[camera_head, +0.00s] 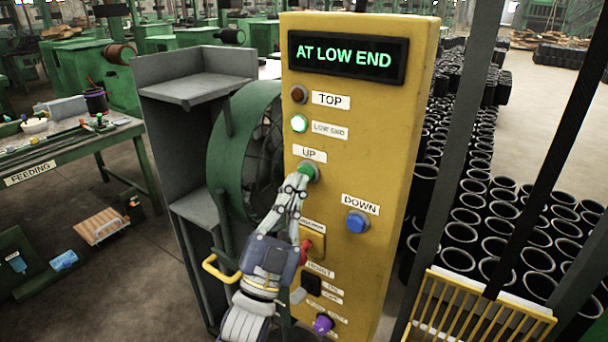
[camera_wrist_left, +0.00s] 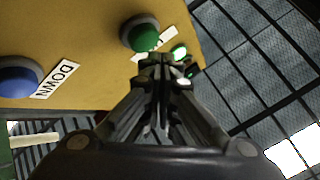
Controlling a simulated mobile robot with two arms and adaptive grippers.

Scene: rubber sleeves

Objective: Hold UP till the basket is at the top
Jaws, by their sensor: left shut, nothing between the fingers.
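A yellow control panel (camera_head: 378,130) stands upright in the middle of the head view. Its display (camera_head: 347,58) reads "AT LOW END". The green UP button (camera_head: 308,171) is under the UP label, and the blue DOWN button (camera_head: 357,221) is lower right. My left gripper (camera_head: 297,184) is shut and empty, its tips at or just below the UP button; contact is unclear. In the left wrist view the green button (camera_wrist_left: 140,34) is just beyond the closed fingertips (camera_wrist_left: 160,62). A yellow barred basket (camera_head: 475,310) is low at the right. My right gripper is not visible.
The LOW END lamp (camera_head: 299,123) glows; the TOP lamp (camera_head: 298,94) is dark. A red control (camera_head: 305,250) and a purple knob (camera_head: 323,324) are lower on the panel. Many black sleeves (camera_head: 470,215) stand behind. A feeding table (camera_head: 60,155) is at the left.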

